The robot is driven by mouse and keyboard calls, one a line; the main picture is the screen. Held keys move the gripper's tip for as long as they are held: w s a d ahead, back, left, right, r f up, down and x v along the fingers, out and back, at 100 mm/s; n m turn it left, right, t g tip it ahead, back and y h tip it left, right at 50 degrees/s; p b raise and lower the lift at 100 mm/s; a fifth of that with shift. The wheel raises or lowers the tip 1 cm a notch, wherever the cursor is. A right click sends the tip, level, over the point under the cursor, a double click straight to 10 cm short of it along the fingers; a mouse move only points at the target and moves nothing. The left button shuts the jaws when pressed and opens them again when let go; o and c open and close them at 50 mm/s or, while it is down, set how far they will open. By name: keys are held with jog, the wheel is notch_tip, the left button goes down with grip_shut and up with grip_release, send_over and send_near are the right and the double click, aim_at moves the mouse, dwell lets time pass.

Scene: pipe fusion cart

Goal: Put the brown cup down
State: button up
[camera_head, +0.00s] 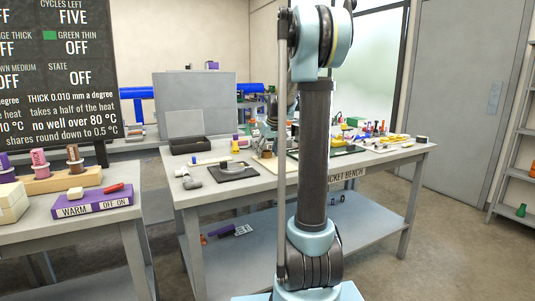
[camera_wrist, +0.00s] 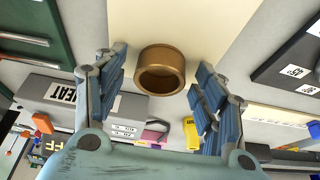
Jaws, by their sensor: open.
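The brown cup (camera_wrist: 160,80) shows in the wrist view as a short round ring-like cup with its dark opening toward the lower side of the picture. It appears to stand on a cream board (camera_wrist: 195,22). My gripper (camera_wrist: 161,64) is open, with one blue finger on each side of the cup. A gap shows between the cup and each finger. In the head view my arm hides the gripper and most of that spot on the bench.
A grey block marked HEAT (camera_wrist: 75,96), a yellow piece (camera_wrist: 191,133) and a black tray (camera_wrist: 292,62) lie around the cup. In the head view, a grey bench (camera_head: 200,197) carries a dark plate with a round grey part (camera_head: 233,169) and many small items.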

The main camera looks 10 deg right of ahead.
jog(key=v, duration=1.2)
jog(key=shift+s, duration=0.15)
jog(key=s+f+m, duration=0.1)
jog(key=s+f, duration=0.7)
jog(key=s, duration=0.5)
jog(key=s+f+m+g+h, duration=0.1)
jog(key=s+f, duration=0.7)
jog(key=s, duration=0.5)
jog(key=s+a+f+m+g, duration=0.1)
jog(key=s+f, duration=0.8)
jog(key=s, duration=0.5)
jog(key=shift+s+f, duration=0.1)
jog(key=shift+w+f, duration=0.2)
jog(key=shift+w, duration=0.25)
